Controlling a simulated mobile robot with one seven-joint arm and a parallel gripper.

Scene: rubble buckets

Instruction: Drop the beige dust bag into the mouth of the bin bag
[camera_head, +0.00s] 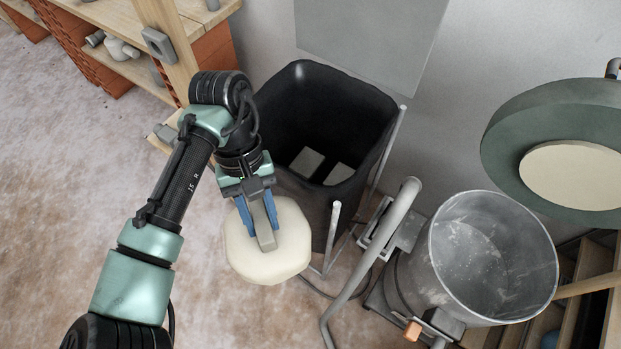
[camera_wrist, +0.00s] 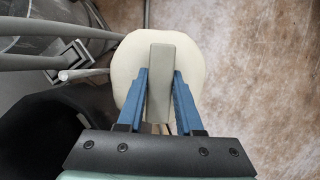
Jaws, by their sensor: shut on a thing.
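The beige dust bag (camera_head: 268,247) is a rounded, pale bundle with a grey tab on top. My gripper (camera_head: 262,222) has its blue fingers shut on that tab, and the bag hangs below it. In the wrist view my gripper (camera_wrist: 160,95) closes on the tab from both sides, with the dust bag (camera_wrist: 190,55) beyond the fingers. The bin bag (camera_head: 383,120) is black, held open in a frame, with two pale pieces at its bottom. The dust bag is in front of the bin bag's near side, outside its mouth. In the wrist view the bin bag's dark opening (camera_wrist: 40,130) shows at lower left.
A metal bucket (camera_head: 490,260) on a stand with a grey tubular handle (camera_head: 375,245) stands right of the bin bag. A round green-rimmed object (camera_head: 510,135) overhangs at upper right. A wooden shelf on bricks (camera_head: 130,60) is at upper left. Floor at left is clear.

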